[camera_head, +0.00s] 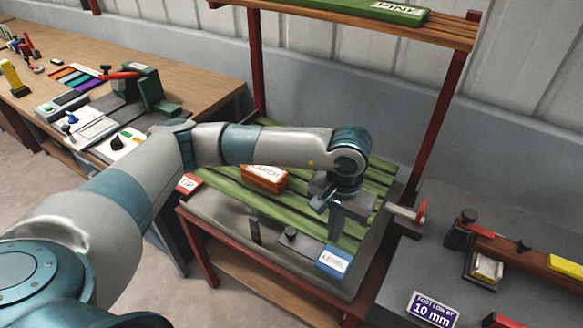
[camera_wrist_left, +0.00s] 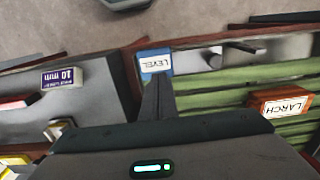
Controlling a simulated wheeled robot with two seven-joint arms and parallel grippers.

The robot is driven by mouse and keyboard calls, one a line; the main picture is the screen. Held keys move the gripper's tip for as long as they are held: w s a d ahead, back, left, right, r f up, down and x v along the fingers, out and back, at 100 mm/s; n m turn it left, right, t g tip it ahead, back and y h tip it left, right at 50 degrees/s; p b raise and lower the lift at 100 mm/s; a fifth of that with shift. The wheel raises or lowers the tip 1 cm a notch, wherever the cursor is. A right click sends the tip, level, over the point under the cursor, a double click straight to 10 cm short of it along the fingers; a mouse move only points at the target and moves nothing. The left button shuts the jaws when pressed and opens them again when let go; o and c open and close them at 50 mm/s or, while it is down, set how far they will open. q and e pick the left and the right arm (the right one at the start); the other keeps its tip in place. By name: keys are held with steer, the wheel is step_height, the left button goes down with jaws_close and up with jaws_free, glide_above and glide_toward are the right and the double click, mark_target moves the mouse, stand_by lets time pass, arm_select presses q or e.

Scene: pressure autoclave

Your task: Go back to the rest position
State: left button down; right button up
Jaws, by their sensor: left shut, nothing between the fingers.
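My left arm reaches in from the left over the green slatted rack (camera_head: 225,190). My left gripper (camera_head: 334,236) points down above the rack's right part, shut and empty. In the left wrist view its dark fingers (camera_wrist_left: 158,97) are together, with nothing held. A blue block labelled LEVEL (camera_head: 333,262) lies near the rack's front edge, just in front of the gripper in the picture. It also shows past the fingertips in the left wrist view (camera_wrist_left: 155,62). Whether the fingers touch it is unclear, but they look apart. My right gripper is not in view.
Red posts (camera_head: 437,130) carry a wooden shelf (camera_head: 400,28) above. A grey bench with a purple 10 mm sign (camera_head: 433,309) stands right; a wooden workbench (camera_head: 190,75) stands left.

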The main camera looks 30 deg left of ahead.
arm_select(q)
steer(key=shift+r, duration=0.3)
stand_by(0.4)
